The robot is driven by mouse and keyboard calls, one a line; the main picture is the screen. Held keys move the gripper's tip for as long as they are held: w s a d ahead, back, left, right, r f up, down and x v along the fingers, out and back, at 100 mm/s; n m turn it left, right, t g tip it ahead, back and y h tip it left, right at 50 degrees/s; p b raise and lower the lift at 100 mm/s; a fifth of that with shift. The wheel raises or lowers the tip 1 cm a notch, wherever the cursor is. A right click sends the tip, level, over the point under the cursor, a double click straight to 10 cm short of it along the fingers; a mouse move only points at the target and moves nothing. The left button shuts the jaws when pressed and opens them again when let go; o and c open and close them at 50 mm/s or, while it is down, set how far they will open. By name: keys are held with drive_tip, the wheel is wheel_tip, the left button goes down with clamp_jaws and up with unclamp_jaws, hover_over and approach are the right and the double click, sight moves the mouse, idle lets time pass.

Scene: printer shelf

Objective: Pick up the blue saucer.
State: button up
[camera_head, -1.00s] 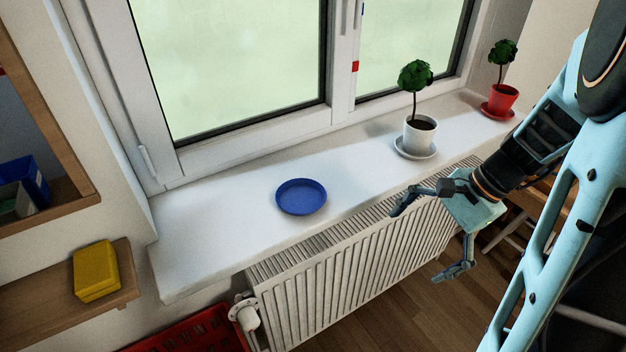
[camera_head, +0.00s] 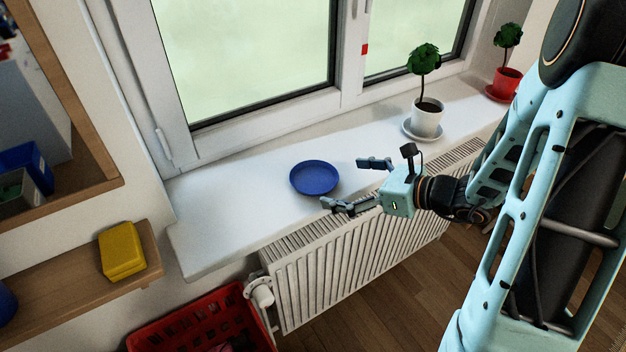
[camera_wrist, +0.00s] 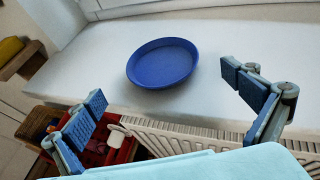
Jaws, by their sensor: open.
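The blue saucer (camera_head: 314,178) lies flat and empty on the white windowsill (camera_head: 230,205), near its front edge. My gripper (camera_head: 349,184) is open and empty just to the right of the saucer, with its fingers pointing left toward it. A gap remains between the fingertips and the saucer. In the wrist view the saucer (camera_wrist: 162,63) shows whole, beyond and between the two spread fingers of my gripper (camera_wrist: 165,92). Nothing hides the saucer in either view.
A white potted plant (camera_head: 427,120) on a saucer and a red potted plant (camera_head: 506,82) stand farther right on the sill. A radiator (camera_head: 350,255) is below the sill's edge. A yellow box (camera_head: 121,250) sits on a wooden shelf at left, above a red crate (camera_head: 200,325).

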sight(308, 176)
drive_tip(key=shift+x, duration=3.05)
drive_tip(key=shift+w+d, duration=0.1)
drive_tip(key=shift+d, duration=0.05)
drive_tip(key=c, duration=1.2)
drive_tip(key=shift+r, duration=0.1)
